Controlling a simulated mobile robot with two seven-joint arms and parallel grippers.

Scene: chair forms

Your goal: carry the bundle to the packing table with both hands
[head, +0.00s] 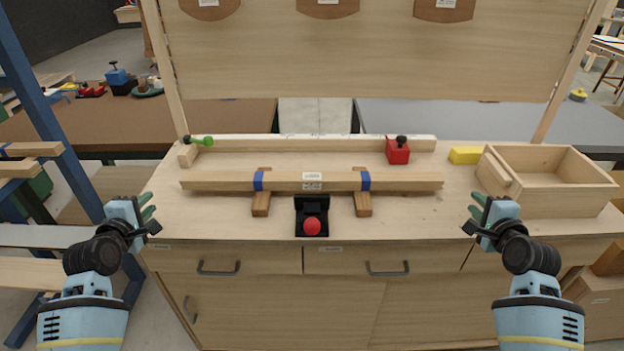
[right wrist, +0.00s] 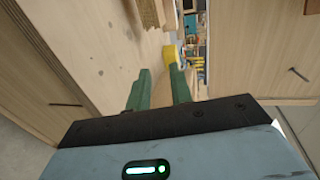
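The bundle (head: 215,185) is a long set of pale wooden strips with two blue bands. It lies level across two small brown wooden rests (head: 261,208) on the workbench. My left gripper (head: 149,207) is open and empty, in front of the bench's left side, apart from the bundle's left end. My right gripper (head: 473,206) is open and empty, right of and nearer than the bundle's right end. The right wrist view shows its green fingers (right wrist: 160,88) spread with nothing held. I cannot tell which surface is the packing table.
A black device with a red button (head: 312,225) stands at the bench's front middle. Behind the bundle are a pale rail (head: 320,143), a red block (head: 397,152) and a green-handled tool (head: 200,140). A yellow block (head: 465,155) and wooden box (head: 550,203) stand right. A blue rack is left.

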